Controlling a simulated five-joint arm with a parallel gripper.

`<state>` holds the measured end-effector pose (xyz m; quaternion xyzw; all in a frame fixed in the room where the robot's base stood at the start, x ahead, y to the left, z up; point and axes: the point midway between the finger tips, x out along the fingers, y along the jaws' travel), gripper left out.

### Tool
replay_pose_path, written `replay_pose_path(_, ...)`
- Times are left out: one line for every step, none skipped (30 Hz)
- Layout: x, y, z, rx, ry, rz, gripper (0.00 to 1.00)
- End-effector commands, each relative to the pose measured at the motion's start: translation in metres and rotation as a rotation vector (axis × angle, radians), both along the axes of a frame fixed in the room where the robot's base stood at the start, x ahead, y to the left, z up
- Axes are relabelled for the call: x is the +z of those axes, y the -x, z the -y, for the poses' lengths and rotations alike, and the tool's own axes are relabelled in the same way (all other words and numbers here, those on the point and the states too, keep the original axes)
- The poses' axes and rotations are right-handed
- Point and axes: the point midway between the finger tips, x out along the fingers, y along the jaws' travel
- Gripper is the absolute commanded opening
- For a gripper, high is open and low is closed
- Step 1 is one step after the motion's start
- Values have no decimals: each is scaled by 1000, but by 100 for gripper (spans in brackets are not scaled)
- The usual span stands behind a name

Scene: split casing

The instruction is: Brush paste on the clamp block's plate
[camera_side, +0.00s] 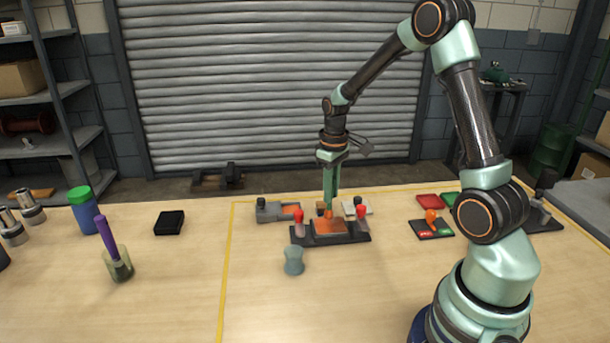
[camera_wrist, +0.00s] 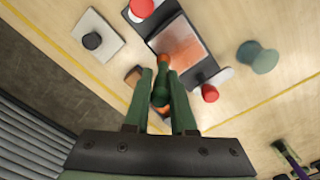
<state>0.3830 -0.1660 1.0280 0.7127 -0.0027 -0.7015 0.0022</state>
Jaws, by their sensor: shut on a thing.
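The clamp block (camera_side: 357,238) is a dark base with a red-topped post at each end and a smooth orange plate (camera_side: 330,229) in the middle. In the wrist view the plate (camera_wrist: 181,44) looks orange-brown with a greyish part. My gripper (camera_side: 328,207) points down at the block. In the wrist view its green fingers (camera_wrist: 163,76) are shut on a small green and orange piece (camera_wrist: 160,92) beside the plate's edge. I cannot tell whether it touches the block. A purple-handled stick, perhaps the brush (camera_side: 105,236), leans in an olive cup (camera_side: 119,266) on the left.
A grey-blue waisted piece (camera_side: 294,261) stands in front of the block. A grey block (camera_side: 268,214) and a pale plate with a dark knob (camera_side: 357,207) are close behind. A black pad with an orange lever (camera_side: 431,218) is right. The front left table is clear.

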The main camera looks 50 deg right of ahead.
Motion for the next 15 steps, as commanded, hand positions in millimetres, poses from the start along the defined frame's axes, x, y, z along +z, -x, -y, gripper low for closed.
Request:
replay_pose_path(0,2,2,-1,0,1,0)
replay_pose_path(1,3,3,-1,0,1,0)
replay_pose_path(1,4,4,0,0,0,0)
replay_pose_path(1,5,3,0,0,0,0)
replay_pose_path(1,6,3,1,0,0,0)
replay_pose_path(1,7,1,1,0,0,0)
replay_pose_path(1,8,-1,2,0,1,0)
replay_pose_path(1,10,-2,2,0,1,0)
replay_pose_path(1,13,-5,1,0,0,0)
replay_pose_path(1,15,-7,1,0,0,0)
replay_pose_path(0,16,-8,1,0,0,0)
replay_pose_path(1,18,-11,1,0,1,0)
replay_pose_path(1,20,-12,1,0,1,0)
replay_pose_path(0,21,-14,2,0,1,0)
replay_pose_path(0,23,-16,2,0,1,0)
